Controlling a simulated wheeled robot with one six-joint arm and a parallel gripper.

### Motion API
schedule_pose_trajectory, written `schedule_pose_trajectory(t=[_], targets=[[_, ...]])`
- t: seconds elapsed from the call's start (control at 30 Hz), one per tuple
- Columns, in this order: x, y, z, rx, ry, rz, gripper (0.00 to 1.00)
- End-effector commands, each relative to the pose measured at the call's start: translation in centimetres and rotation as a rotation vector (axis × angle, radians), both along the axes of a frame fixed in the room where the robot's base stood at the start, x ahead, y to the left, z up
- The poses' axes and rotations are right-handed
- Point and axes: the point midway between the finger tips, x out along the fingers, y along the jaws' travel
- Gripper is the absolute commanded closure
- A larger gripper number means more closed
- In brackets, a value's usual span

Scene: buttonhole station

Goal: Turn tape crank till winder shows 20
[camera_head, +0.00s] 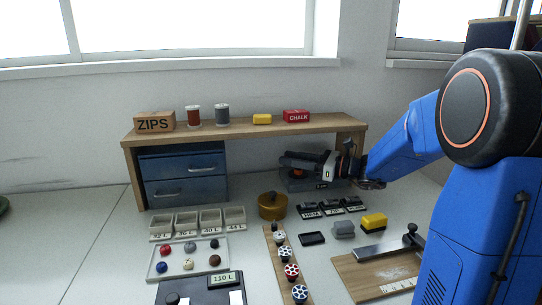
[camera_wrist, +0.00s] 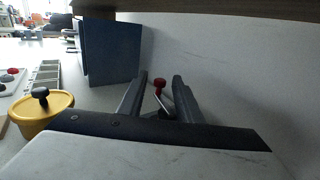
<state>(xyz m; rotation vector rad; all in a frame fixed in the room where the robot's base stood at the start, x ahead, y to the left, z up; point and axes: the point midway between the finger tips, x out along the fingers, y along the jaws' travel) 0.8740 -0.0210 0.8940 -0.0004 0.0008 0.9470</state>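The winder (camera_head: 321,185) is a dark box under the shelf at the right, partly covered by my gripper. A small display shows on its front, but I cannot read it. My gripper (camera_head: 293,161) reaches left under the shelf, just above the winder. In the wrist view my gripper (camera_wrist: 160,78) has its two fingers apart. The rod's lower end is hidden behind the gripper's body.
A wooden shelf (camera_head: 250,129) lies close above my gripper. A blue drawer unit (camera_head: 185,177) stands left, also in the wrist view (camera_wrist: 108,52). A yellow lidded pot (camera_head: 272,207) stands in front. Black labelled blocks (camera_head: 332,208) and a wooden board (camera_head: 370,278) are nearer.

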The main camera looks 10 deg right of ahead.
Motion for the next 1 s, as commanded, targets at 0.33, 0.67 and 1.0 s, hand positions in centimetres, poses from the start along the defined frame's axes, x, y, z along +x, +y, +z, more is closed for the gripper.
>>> schedule_pose_trajectory(t=[0.33,0.67,1.0], targets=[[2.6,3.8,0.0,0.001,-0.001,0.003,0.68],[3.6,5.1,0.0,0.001,0.000,0.000,0.68],[3.6,5.1,0.0,0.001,-0.001,0.000,1.00]])
